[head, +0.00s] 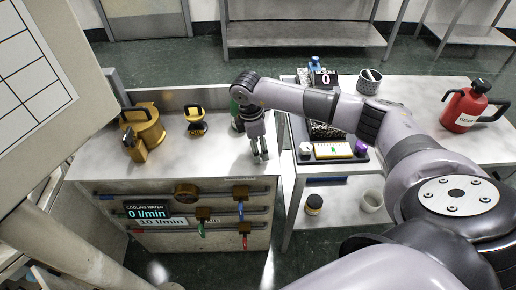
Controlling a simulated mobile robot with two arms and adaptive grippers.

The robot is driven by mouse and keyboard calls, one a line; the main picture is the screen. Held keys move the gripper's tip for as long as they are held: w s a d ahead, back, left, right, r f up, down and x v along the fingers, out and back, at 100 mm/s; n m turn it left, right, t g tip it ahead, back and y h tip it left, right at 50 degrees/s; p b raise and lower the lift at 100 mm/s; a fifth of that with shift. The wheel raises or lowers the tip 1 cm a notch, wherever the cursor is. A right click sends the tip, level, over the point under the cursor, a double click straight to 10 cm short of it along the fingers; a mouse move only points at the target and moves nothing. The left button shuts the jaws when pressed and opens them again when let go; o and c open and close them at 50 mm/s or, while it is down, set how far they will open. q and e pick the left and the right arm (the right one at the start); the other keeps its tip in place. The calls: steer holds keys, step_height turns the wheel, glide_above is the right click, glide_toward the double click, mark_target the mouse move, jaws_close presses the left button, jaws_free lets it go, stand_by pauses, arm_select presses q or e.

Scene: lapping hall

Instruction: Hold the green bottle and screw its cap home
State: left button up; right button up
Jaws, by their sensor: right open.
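A green object (235,112), probably the green bottle, stands on the grey bench top beside and behind my right gripper. The wrist hides much of it, and I cannot make out its cap. My right gripper (260,158) points down over the right end of the bench, open, with nothing seen between its fingers. I cannot tell whether it touches the bench top. My left gripper is not in view.
A brass device (148,128) and a small yellow-and-black item (195,121) stand on the bench (185,165). A table at right holds a dark tray, a mug (369,81) and a red jug (465,108). The bench's front middle is clear.

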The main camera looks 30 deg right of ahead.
steer(key=shift+c, duration=0.3)
steer(key=c, duration=0.8)
steer(key=shift+r, duration=0.15)
steer(key=shift+c, duration=0.2)
step_height(320, 180, up, 19)
steer(key=shift+f+b, duration=0.1)
steer(key=shift+b, duration=0.45)
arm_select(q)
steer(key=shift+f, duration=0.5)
arm_select(e)
steer(key=shift+r, duration=0.5)
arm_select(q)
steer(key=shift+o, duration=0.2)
